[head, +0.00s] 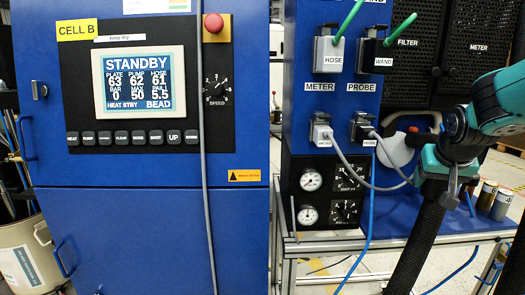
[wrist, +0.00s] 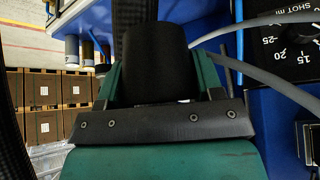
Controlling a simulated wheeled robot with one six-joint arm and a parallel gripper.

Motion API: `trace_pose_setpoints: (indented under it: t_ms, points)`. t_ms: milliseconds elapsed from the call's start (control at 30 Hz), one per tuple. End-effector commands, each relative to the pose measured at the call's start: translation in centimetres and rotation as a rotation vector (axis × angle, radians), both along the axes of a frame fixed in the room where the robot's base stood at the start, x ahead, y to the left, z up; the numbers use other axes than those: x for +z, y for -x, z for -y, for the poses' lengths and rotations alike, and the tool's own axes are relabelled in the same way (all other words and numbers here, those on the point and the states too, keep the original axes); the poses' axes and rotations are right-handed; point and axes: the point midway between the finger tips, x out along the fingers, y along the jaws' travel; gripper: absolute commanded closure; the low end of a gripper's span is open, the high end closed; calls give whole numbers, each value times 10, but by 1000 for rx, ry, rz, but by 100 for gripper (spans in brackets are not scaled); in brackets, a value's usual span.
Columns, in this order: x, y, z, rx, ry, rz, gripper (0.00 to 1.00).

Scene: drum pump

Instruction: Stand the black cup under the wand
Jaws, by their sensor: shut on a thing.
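In the wrist view my gripper (wrist: 158,72) has its two teal fingers closed on the sides of a dark, rounded thing that looks like the black cup (wrist: 156,62). The cup's lower part is hidden behind the gripper's dark bolted plate. The wand itself is not clearly visible. A connector labelled WAND (head: 376,52) with a green cable sits on the blue cabinet.
A blue shelf (head: 400,215) runs under the cabinet, with small cans (head: 487,195) at its right end. Grey and blue cables (head: 371,200) hang in front of it. A control cabinet (head: 130,220) reading STANDBY stands at left. Stacked brown boxes (wrist: 50,95) show in the wrist view.

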Motion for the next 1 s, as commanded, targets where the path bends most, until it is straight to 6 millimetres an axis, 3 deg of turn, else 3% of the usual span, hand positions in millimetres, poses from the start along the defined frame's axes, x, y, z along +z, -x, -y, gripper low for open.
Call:
trace_pose_setpoints:
  t_ms: [167, 467, 733, 867, 1000]
  points:
    - [-24, -1, -4, 36, 6, -7, 62]
    - [-89, 10, -38, 159, 9, -14, 62]
    - [-149, 57, -77, 284, -3, -12, 62]
    - [-162, 72, -86, 309, -9, -4, 62]
    - [-187, 91, -88, 317, -11, -7, 62]
